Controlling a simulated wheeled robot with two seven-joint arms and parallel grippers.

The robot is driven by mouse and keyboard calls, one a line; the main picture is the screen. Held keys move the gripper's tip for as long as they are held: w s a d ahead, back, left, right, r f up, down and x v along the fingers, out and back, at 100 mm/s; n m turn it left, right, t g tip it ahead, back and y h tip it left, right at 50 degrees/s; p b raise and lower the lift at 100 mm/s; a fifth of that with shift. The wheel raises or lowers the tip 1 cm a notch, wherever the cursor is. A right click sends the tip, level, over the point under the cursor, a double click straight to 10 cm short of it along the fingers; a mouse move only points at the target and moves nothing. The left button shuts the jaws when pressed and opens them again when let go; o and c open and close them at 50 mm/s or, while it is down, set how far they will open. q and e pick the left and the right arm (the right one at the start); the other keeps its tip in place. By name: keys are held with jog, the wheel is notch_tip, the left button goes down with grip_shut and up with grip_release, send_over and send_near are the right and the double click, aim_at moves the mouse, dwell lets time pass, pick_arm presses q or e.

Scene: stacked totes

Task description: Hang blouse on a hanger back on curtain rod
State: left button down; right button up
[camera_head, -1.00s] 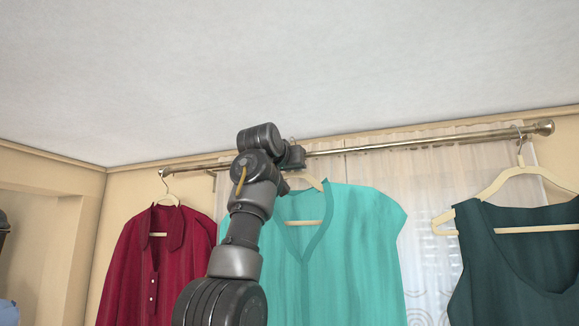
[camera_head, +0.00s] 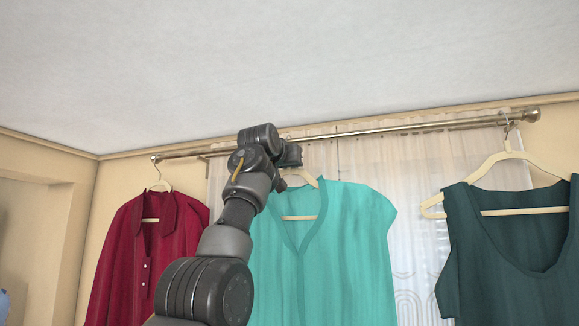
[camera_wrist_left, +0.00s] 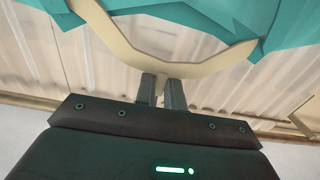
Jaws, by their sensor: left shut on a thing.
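The turquoise blouse (camera_head: 345,240) hangs upright from a cream hanger (camera_head: 305,216) in the middle of the head view. My left gripper (camera_head: 291,155) is shut on the hanger near its top, just below the curtain rod (camera_head: 400,128) in the picture. In the left wrist view, the fingers (camera_wrist_left: 160,90) grip the middle of the cream hanger (camera_wrist_left: 205,65), with blouse fabric (camera_wrist_left: 200,15) beyond it. The hanger's hook is hidden behind my gripper, so I cannot tell whether it sits on the rod. My right gripper is not in view.
A red blouse (camera_head: 180,235) hangs from the rod on the left. A dark teal top (camera_head: 480,250) hangs from it on the right. A sheer white curtain (camera_head: 415,190) is behind. The ceiling (camera_head: 280,60) is close above the rod.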

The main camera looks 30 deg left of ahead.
pick_arm(q)
jog(key=c, duration=1.4)
grip_release()
jog(key=shift+s+f+b, duration=0.1)
jog(key=shift+s+b, duration=0.15)
jog(key=shift+b, duration=0.05)
jog(key=s+d+b, duration=0.2)
jog(key=s+b, duration=0.4)
jog(key=s, duration=0.4)
jog(key=shift+b, duration=0.35)
